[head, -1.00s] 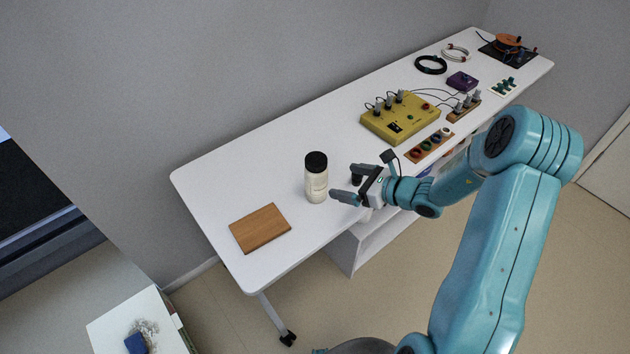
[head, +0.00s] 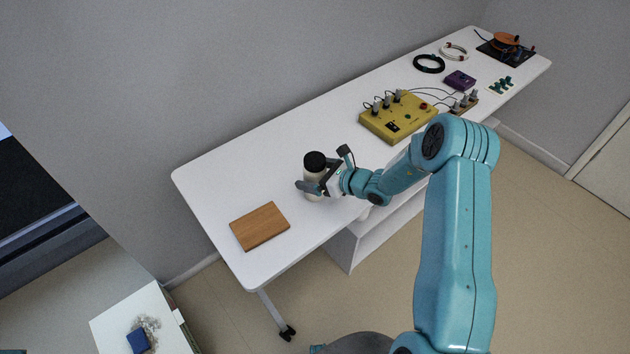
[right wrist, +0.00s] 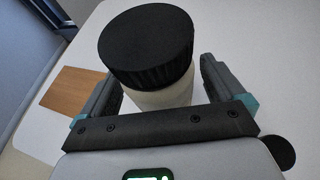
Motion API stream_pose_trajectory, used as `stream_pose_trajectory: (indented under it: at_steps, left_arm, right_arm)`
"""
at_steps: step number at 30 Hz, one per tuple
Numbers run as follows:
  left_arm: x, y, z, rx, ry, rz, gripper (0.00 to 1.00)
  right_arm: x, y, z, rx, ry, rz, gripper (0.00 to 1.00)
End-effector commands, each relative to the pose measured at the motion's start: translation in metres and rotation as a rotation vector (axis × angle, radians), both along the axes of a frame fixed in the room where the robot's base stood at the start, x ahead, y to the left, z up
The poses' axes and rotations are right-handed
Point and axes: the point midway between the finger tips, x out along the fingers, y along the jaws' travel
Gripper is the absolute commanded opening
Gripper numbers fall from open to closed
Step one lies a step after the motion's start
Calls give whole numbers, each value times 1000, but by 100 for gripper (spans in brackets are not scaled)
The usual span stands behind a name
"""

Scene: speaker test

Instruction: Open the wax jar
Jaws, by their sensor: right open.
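The wax jar (head: 314,184) stands upright on the white table, a pale body with a black ribbed lid (head: 315,161). In the right wrist view its black lid (right wrist: 146,45) and pale body (right wrist: 165,96) fill the space between my fingers. My right gripper (head: 314,188) is open around the jar's body, below the lid, one finger on each side. Its fingers also show in the right wrist view (right wrist: 158,92). I cannot tell whether either finger touches the jar. The jar's lower part is partly hidden by the gripper. My left gripper is not in view.
A wooden board (head: 260,226) lies on the white table (head: 215,190) left of the jar. A yellow box (head: 399,118) with cables stands farther right, with a purple box (head: 460,80) and cable coils (head: 429,63) beyond. The table left of the jar is mostly clear.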

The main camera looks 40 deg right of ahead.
Motion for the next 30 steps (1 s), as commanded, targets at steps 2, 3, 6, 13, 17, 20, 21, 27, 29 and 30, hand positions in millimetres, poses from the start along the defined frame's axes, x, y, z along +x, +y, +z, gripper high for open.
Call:
stream_pose_trajectory:
  at_steps: [2,3,6,13,17,20,21,27,29,30]
  left_arm:
    - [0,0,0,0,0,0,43]
    - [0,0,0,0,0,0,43]
    - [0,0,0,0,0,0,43]
    - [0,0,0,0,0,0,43]
    - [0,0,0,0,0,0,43]
    - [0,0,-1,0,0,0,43]
    - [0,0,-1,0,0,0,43]
    - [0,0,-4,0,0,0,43]
    - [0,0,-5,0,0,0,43]
    - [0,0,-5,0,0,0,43]
  right_arm:
    - [0,0,0,0,0,0,77]
    - [0,0,0,0,0,0,64]
    - [0,0,0,0,0,0,31]
    - [0,-1,2,-1,-5,0,3]
    - [0,-1,4,-2,-5,0,3]
    - [1,-1,9,-2,-7,1,3]
    - [1,-1,13,-2,-7,2,3]
    - [1,-1,52,-5,-12,2,3]
    - [1,-1,71,-6,-13,1,3]
    - [1,-1,84,-7,-13,2,3]
